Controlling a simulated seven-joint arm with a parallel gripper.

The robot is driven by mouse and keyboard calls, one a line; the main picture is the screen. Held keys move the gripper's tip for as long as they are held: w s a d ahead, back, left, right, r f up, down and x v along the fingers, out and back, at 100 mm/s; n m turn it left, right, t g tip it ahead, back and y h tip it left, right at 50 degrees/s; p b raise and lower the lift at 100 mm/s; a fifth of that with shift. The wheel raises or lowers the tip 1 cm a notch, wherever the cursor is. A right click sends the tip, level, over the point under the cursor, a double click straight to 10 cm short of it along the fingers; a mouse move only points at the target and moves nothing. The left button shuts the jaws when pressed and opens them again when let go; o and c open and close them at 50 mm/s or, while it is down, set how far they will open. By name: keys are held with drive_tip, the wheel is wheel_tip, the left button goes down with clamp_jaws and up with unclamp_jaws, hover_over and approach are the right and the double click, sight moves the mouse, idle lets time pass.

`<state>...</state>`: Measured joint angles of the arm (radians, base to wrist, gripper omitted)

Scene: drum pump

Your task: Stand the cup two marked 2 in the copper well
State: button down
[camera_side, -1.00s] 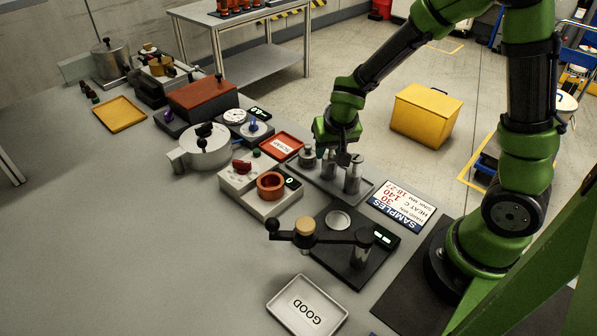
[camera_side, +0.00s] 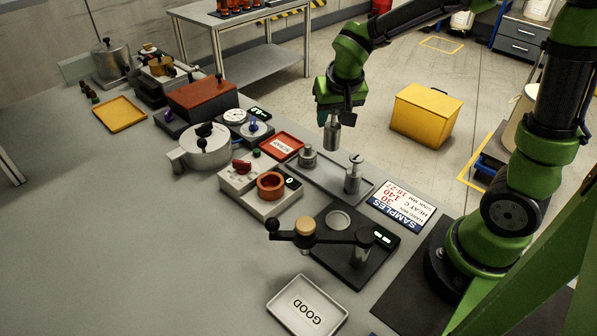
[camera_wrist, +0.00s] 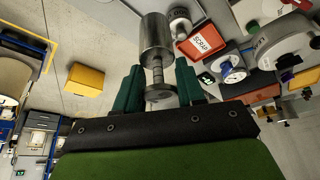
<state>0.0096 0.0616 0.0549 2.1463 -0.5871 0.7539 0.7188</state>
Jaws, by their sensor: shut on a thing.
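My gripper (camera_side: 334,113) is shut on a grey metal cup (camera_side: 332,136) with a narrow neck. The cup hangs upright, clear above the grey tray (camera_side: 322,184). In the wrist view the cup (camera_wrist: 156,38) extends beyond the green fingers of my gripper (camera_wrist: 160,86), which close around its neck and knob end. No number on it is legible. The copper well (camera_side: 270,184) is a round orange-brown ring with a dark opening, on a pale block to the left of and below the held cup in the side view. The well looks empty.
Two other metal pieces, a short one (camera_side: 307,156) and a taller one (camera_side: 353,176), stand on the grey tray.

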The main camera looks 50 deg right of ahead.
drive_tip(key=shift+r, duration=1.95)
drive_tip(key=w+a+f+n+y, duration=0.1)
drive_tip(key=w+a+f+n, duration=0.1)
drive_tip(key=a, duration=0.5)
drive_tip(key=w+a+f+n+y, duration=0.1)
drive_tip(key=a+n, duration=0.3)
drive_tip(key=a, duration=0.4)
drive_tip(key=shift+w+a+f+t, duration=0.2)
drive_tip(key=shift+w+f+t, duration=0.2)
drive_tip(key=shift+w+f, duration=0.4)
drive_tip(key=shift+f, duration=0.25)
drive_tip(key=shift+f, duration=0.5)
drive_tip(key=shift+f, duration=1.85)
drive_tip(key=shift+c, duration=1.4)
unclamp_jaws()
